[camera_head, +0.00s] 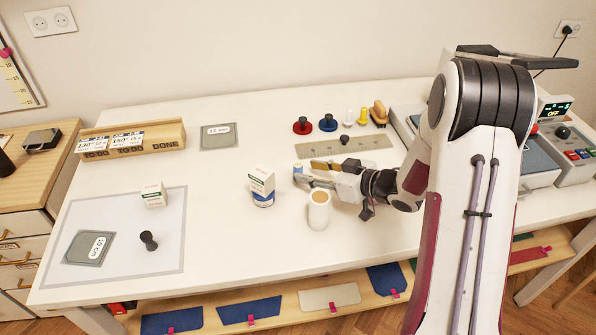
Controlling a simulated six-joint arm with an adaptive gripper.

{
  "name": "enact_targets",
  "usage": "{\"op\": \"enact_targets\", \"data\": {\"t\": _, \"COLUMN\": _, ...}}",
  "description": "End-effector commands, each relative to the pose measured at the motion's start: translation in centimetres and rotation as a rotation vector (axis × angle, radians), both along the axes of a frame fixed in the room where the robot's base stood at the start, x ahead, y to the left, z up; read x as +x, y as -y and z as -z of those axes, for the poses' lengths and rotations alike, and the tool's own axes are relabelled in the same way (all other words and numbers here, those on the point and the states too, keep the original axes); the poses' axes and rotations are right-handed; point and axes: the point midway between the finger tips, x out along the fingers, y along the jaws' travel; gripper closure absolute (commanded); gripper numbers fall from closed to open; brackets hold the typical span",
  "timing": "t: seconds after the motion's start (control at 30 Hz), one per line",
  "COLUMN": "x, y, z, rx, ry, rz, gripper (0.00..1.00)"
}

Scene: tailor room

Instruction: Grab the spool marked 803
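No marking 803 is readable in this view, so I cannot tell which thing is the spool marked 803. A white box-like item with a printed label and a blue base (262,186) stands mid-table. A smaller labelled white item (154,194) stands on the pale mat at left. A white cylinder with a tan top (319,211) stands in front of my gripper. My gripper (305,177) reaches left, low over the table, right of the blue-based item and apart from it. A small blue-and-white thing (298,170) shows at its fingertips; whether it is held is unclear.
A pale mat (120,258) holds a grey 10 cm plate (90,247) and a black knob (149,240). A wooden card rack (133,140) stands behind. A grey strip (365,147), knobs and a brush (379,113) lie behind my gripper. The front centre is clear.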

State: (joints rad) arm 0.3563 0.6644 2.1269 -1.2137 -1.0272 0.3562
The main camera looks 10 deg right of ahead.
Motion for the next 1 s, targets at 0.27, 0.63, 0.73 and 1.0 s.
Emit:
{"op": "enact_targets", "data": {"t": 0.27, "x": 0.0, "y": 0.0, "z": 0.0, "rx": 0.000, "ry": 0.000, "rz": 0.000, "gripper": 0.64}}
{"op": "enact_targets", "data": {"t": 0.63, "x": 1.9, "y": -1.5, "z": 0.7, "rx": 0.001, "ry": 0.001, "rz": -0.002, "gripper": 0.64}}
{"op": "enact_targets", "data": {"t": 0.73, "x": 2.7, "y": -2.2, "z": 1.1, "rx": -0.001, "ry": 0.001, "rz": -0.003, "gripper": 0.64}}
{"op": "enact_targets", "data": {"t": 1.0, "x": 3.9, "y": -3.1, "z": 1.7, "rx": -0.002, "ry": 0.001, "rz": 0.000, "gripper": 0.64}}
